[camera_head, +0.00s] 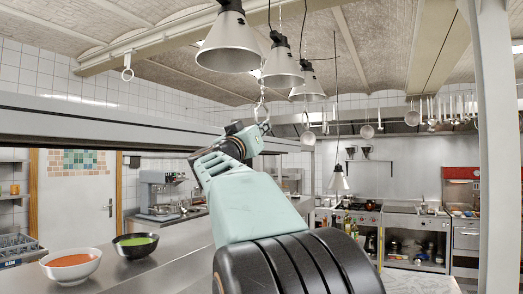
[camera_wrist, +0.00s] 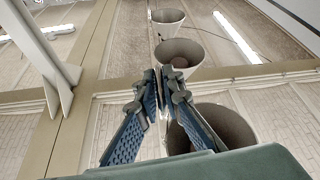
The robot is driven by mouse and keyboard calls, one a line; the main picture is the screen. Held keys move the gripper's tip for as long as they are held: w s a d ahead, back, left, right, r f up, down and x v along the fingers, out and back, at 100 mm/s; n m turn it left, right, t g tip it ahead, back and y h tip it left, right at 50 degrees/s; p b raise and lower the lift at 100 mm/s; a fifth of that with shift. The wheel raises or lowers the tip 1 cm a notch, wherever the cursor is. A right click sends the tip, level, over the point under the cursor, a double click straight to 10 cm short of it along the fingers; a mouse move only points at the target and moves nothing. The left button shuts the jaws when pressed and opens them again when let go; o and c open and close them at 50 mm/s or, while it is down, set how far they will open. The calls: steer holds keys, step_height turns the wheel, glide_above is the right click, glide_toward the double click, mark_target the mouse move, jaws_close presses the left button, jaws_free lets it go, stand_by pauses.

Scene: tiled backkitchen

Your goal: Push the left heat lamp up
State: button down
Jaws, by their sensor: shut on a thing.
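Several grey conical heat lamps hang in a row under the ceiling in the head view. The nearest and leftmost lamp (camera_head: 228,45) is high at the top, with a second lamp (camera_head: 282,70) and a third lamp (camera_head: 308,88) behind it. My gripper (camera_head: 262,126) is raised below the lamps, at the lower end of a thin pale metal pull piece (camera_head: 261,103). In the wrist view my gripper (camera_wrist: 160,80) points up and its fingertips are closed together on this thin piece. The nearest lamp (camera_wrist: 225,122) is partly hidden behind the right finger.
A fourth lamp (camera_head: 338,181) hangs much lower on a long cord at the back. A steel shelf (camera_head: 100,123) crosses the left side. Below it, a counter (camera_head: 165,262) holds a bowl of orange soup (camera_head: 70,265) and a bowl of green soup (camera_head: 136,244). A white post (camera_head: 494,150) stands at right.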

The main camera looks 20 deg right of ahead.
step_height(320, 180, up, 3)
steer(key=shift+s+r, duration=0.15)
steer(key=shift+r, duration=0.25)
steer(key=shift+r, duration=0.1)
steer(key=c, duration=2.1)
jaws_free()
steer(key=shift+f, duration=0.2)
steer(key=shift+f, duration=0.1)
